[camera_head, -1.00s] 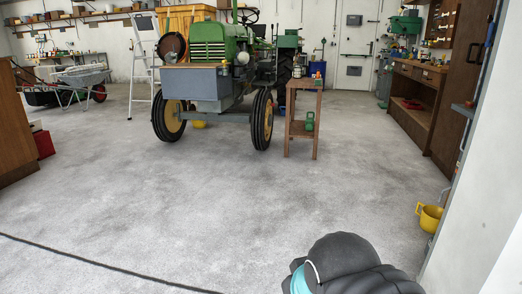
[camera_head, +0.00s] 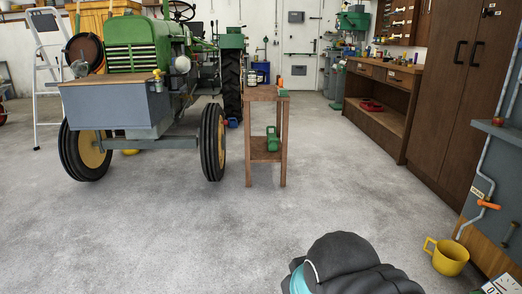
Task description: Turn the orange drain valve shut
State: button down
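The orange drain valve handle (camera_head: 488,204) is at the right edge of the view, on a thin grey pipe (camera_head: 481,160) that runs down the side of a grey cabinet-like unit. The handle looks roughly level, across the pipe, but it is small and its exact angle is hard to tell. A small pale label (camera_head: 477,192) sits just above it. My gripper is not in view; only a dark rounded part of my arm with a turquoise band shows at the bottom centre, well left of the valve.
A yellow mug-shaped bucket (camera_head: 450,257) stands on the floor below the valve. A wooden stand (camera_head: 284,150) and a green tractor (camera_head: 133,57) are ahead. The concrete floor (camera_head: 350,195) between is clear.

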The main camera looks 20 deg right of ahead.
aim_at(481, 201)
jog(key=z, duration=0.45)
jog(key=i, duration=1.55)
jog(key=z, duration=1.95)
jog(key=i, duration=1)
jog(key=z, duration=1)
